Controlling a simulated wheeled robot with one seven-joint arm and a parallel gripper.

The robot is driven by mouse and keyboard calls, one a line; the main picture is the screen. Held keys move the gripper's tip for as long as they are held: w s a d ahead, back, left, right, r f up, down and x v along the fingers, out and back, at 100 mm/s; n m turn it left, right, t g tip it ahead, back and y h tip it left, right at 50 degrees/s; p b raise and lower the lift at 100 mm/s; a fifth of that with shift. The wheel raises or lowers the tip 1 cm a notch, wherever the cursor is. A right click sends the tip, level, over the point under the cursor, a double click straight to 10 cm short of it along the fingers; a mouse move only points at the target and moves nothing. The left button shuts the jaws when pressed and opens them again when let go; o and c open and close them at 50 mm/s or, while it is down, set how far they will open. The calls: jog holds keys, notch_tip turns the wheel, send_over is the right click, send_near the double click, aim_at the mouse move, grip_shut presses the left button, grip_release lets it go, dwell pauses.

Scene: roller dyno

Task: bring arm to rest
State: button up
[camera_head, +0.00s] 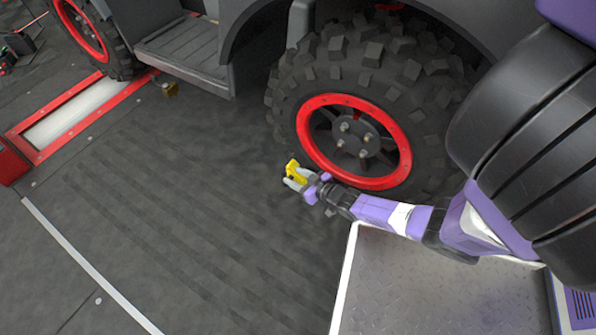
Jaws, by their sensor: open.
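My gripper (294,182) is at the end of my purple and black arm, which reaches in from the right side. It is low in front of the large front tyre (372,75) with its red-ringed wheel (310,130). Its pale fingers are open. A small yellow piece (293,168) shows right at the fingertips. I cannot tell whether it touches them or lies just beyond them.
The dark vehicle has a side step (185,50) and a second wheel (82,28) at the upper left. A red-framed floor plate (75,115) lies at left. The dark floor (180,220) is clear left of my gripper.

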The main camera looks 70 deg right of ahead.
jog(key=shift+s+a+r, duration=0.15)
jog(key=shift+s+a, duration=0.1)
jog(key=shift+s, duration=0.15)
jog(key=w+a+r+n+t+y, duration=0.1)
jog(key=w+a+r+n+y, duration=0.15)
jog(key=a+r, duration=0.35)
jog(key=w+a+r+n+t+y, duration=0.1)
jog(key=w+a+r+n+t, duration=0.15)
jog(key=a+r, duration=0.3)
jog(key=s+a+r+y, duration=0.1)
jog(key=s+a+r, duration=0.8)
jog(key=a+r, duration=0.3)
jog(key=s+a+r+y, duration=0.2)
jog(key=s+a+r, duration=0.7)
jog(key=a+r, duration=0.25)
notch_tip(320, 180, up, 37)
jog(key=a+p, duration=0.1)
jog(key=p, duration=3.6)
jog(key=shift+r+g+p, duration=0.15)
jog(key=shift+g+p, duration=0.2)
jog(key=shift+g, duration=0.1)
